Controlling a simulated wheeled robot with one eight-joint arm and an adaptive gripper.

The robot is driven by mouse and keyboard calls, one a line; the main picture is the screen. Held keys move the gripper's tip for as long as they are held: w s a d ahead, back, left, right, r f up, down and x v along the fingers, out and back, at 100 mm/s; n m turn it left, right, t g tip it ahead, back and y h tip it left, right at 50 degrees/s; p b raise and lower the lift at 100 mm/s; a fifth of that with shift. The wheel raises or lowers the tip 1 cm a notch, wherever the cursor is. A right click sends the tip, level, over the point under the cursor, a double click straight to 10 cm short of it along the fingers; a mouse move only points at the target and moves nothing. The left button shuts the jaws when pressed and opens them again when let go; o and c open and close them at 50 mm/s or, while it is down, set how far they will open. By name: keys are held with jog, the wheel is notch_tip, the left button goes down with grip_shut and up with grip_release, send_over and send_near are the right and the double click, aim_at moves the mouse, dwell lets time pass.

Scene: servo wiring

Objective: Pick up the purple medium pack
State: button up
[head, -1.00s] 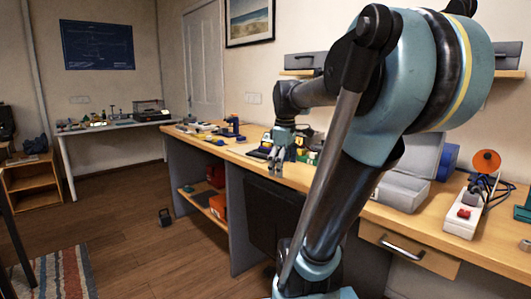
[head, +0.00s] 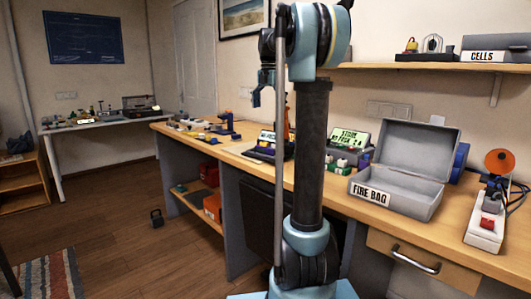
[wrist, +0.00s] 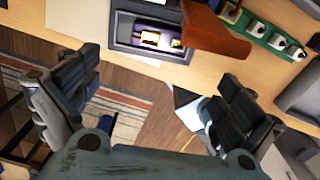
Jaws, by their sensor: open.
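My gripper (wrist: 160,72) is open and empty in the wrist view, its two dark fingers wide apart. In the head view my gripper (head: 261,94) hangs above the workbench, left of the upright arm link. Beyond the fingers in the wrist view is a dark tray (wrist: 122,30) holding small yellow-labelled items. A small purple patch (wrist: 176,43) shows beside a yellow one at the tray's right side, partly covered by a brown-red panel (wrist: 215,30). I cannot tell for sure that it is the purple medium pack. The pack is not clear in the head view.
A grey open box labelled FIRE BAG (head: 400,200) stands on the workbench (head: 450,225). Left of it is a green sign (head: 349,138) with a row of green-and-white holders (wrist: 266,35). A power strip (head: 484,232) lies at right. A shelf (head: 420,66) hangs above.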

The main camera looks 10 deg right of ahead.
send_near(268, 143)
jog(key=f, duration=0.5)
jog(key=shift+w+a+f, duration=0.1)
jog(key=shift+a+f, duration=0.1)
jog(key=shift+f, duration=0.05)
jog(key=shift+d+f, duration=0.1)
jog(key=shift+f, duration=2.85)
jog(key=shift+c, duration=0.2)
jog(key=c, duration=1.1)
